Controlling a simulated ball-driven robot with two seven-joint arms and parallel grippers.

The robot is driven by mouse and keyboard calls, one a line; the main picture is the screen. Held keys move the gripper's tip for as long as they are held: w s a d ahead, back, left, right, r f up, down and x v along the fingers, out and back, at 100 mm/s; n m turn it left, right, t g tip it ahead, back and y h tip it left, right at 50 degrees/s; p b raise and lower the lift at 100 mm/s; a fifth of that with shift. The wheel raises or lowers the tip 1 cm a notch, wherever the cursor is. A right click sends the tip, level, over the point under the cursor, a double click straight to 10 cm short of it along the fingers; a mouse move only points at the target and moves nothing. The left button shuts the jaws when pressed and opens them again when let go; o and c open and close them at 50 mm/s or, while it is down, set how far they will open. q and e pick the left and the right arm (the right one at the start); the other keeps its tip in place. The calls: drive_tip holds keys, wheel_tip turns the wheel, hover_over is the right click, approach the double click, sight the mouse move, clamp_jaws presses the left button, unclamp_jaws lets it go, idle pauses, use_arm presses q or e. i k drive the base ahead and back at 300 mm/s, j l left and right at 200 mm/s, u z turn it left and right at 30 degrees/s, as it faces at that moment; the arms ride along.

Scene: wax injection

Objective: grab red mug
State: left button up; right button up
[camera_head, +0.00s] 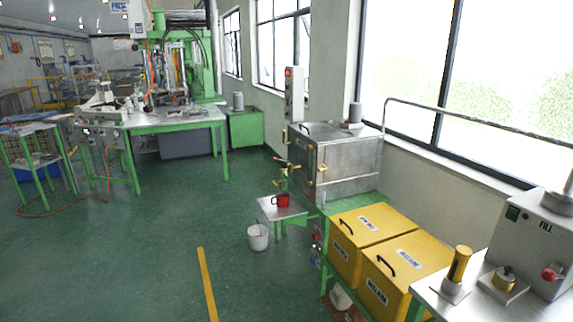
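A red mug (283,200) with a dark handle on its left side stands upright on a small low table (268,211) with a light top and green legs, near the middle of the head view. The table is just left of a metal oven-like box. Neither of my grippers shows in this view, so where they are relative to the mug cannot be seen.
A white bucket (258,237) stands on the floor in front of the low table. The metal box (345,165) and yellow boxes (372,228) line the right side. A green workbench (175,122) is at the back left. Green floor (130,250) is clear at left and centre.

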sight(280, 200)
drive_tip(key=i, duration=2.85)
drive_tip(key=i+z, duration=0.2)
drive_tip(key=i, duration=0.2)
drive_tip(key=i+j+z, duration=0.15)
drive_tip(key=i, duration=0.25)
